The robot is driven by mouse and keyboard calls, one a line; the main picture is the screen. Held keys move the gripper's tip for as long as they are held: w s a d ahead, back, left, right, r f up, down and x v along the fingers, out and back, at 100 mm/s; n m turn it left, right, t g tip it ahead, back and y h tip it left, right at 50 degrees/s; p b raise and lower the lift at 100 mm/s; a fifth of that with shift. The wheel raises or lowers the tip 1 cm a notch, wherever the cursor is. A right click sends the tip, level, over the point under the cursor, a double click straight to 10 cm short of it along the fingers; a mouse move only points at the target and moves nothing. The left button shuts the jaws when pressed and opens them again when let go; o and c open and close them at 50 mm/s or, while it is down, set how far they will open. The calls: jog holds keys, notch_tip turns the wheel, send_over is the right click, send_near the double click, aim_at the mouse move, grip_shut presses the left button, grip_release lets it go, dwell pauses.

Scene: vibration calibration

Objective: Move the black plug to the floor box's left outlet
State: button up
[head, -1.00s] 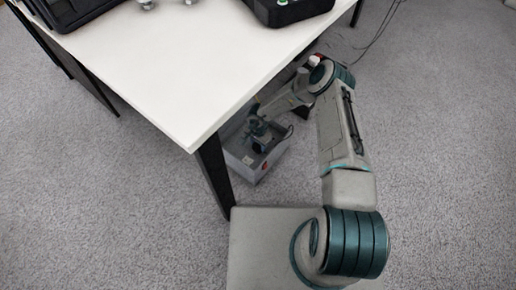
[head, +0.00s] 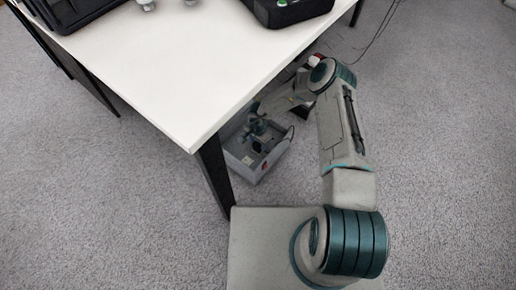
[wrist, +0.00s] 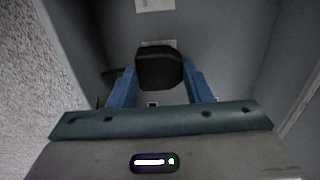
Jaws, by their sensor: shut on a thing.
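The grey floor box (head: 242,172) stands open on the carpet under the table's right edge. In the wrist view its grey inner walls (wrist: 225,35) surround my gripper (wrist: 160,88). The gripper's blue fingers are shut on the black plug (wrist: 160,68), one finger on each side. The plug hides part of a pale plate (wrist: 157,44) behind it; I cannot tell which outlet this is. In the head view my gripper (head: 258,138) is down inside the box, and the plug is too small to make out surely there.
The white table (head: 170,75) overhangs close to my arm, and its dark leg (head: 214,172) stands just left of the box. Black cases (head: 290,10) lie on top. A thin cable (head: 377,35) runs over the carpet behind. Open carpet lies to the right.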

aim_at(258, 145)
jog(key=shift+r, duration=0.1)
jog(key=shift+r+p, duration=1.3)
jog(key=shift+r, duration=0.4)
